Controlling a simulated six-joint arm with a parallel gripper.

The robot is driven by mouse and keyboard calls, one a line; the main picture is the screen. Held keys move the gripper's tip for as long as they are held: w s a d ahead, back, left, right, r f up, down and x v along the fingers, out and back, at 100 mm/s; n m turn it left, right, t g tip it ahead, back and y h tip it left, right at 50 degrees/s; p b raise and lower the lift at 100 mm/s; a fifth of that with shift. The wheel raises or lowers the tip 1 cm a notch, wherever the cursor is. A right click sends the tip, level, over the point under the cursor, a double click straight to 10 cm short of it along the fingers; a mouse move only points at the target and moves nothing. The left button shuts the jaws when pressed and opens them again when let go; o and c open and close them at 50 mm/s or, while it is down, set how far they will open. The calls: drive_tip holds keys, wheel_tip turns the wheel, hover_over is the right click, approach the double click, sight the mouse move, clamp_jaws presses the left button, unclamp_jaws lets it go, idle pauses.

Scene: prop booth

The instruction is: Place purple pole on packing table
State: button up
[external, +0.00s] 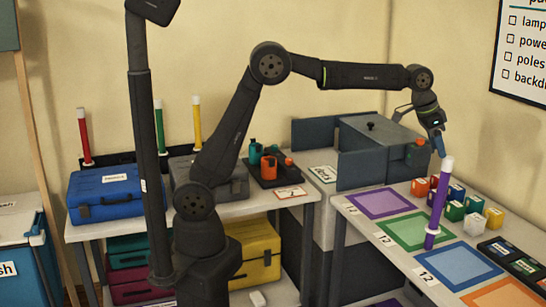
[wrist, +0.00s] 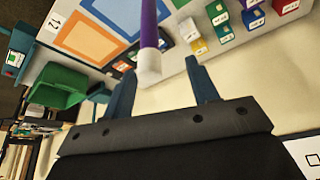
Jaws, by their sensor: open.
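The purple pole (external: 439,205) has a white top and stands upright on the packing table (external: 377,290). Its foot is at the right edge of the green-bordered square. My gripper (external: 439,146) is open and empty, close above the pole's white top in the external view. In the wrist view the purple pole (wrist: 149,30) comes down from the top edge, its white end near the gap between the fingers of my gripper (wrist: 163,78). I cannot tell whether they touch. The pole's foot is out of the wrist view.
Purple, blue and orange squares (external: 458,267) lie beside the green one. Several small coloured boxes (external: 474,204) stand behind the pole, and a dark tray (external: 512,257) lies to the right. Red, green and yellow poles (external: 197,122) stand at the back left. A grey case (external: 385,140) stands behind the table.

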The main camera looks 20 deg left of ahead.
sight(440, 158)
drive_tip(key=shift+v, duration=1.7)
drive_tip(key=x, duration=1.2)
drive_tip(key=shift+f, duration=0.1)
wheel_tip(440, 158, up, 2)
drive_tip(key=shift+r, duration=0.85)
